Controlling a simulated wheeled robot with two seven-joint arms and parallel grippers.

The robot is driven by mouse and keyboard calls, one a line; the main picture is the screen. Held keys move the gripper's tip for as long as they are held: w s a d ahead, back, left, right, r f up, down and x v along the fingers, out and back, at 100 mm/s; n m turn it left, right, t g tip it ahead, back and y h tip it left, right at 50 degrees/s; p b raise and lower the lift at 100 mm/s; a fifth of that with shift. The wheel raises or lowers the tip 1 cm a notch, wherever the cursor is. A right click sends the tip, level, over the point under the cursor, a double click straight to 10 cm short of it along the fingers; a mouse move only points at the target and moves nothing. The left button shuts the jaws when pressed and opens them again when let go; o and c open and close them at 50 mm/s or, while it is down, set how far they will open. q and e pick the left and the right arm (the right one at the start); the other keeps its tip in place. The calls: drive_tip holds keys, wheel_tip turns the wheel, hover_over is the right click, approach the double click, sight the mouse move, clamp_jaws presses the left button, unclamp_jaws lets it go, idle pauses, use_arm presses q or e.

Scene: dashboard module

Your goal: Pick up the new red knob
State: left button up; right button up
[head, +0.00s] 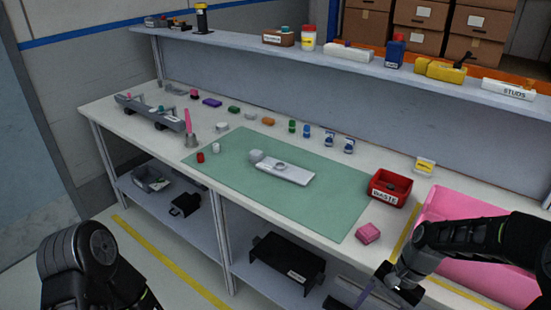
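A small red cylinder, which looks like the red knob (200,157), stands on the white bench (110,108) just left of the green mat (340,215). A similar white piece (216,148) stands close to its right. A white module plate (290,175) lies on the mat, with a ring-shaped part on it and a grey round part (256,156) at its left end. My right gripper (395,290) is low at the lower right, past the bench's front edge and far from the red knob; its finger opening is unclear. My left arm shows only at the lower left, its gripper out of view.
A metal cup with a pink tool (190,138) stands behind the red knob. A red WASTE bin (389,187), a pink block (367,233) and a pink tray (490,255) are at the right. Several small coloured parts line the back. The front mat is clear.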

drive_tip(key=s+a+f+n+t, duration=0.2)
drive_tip(key=s+a+f+n, duration=0.4)
drive_tip(key=s+a+f, duration=0.9)
wheel_tip(320, 180, down, 4)
drive_tip(key=shift+s+a+n, duration=0.3)
drive_tip(key=shift+a+n, duration=0.1)
drive_tip(key=shift+a, duration=0.65)
drive_tip(key=shift+c, duration=0.4)
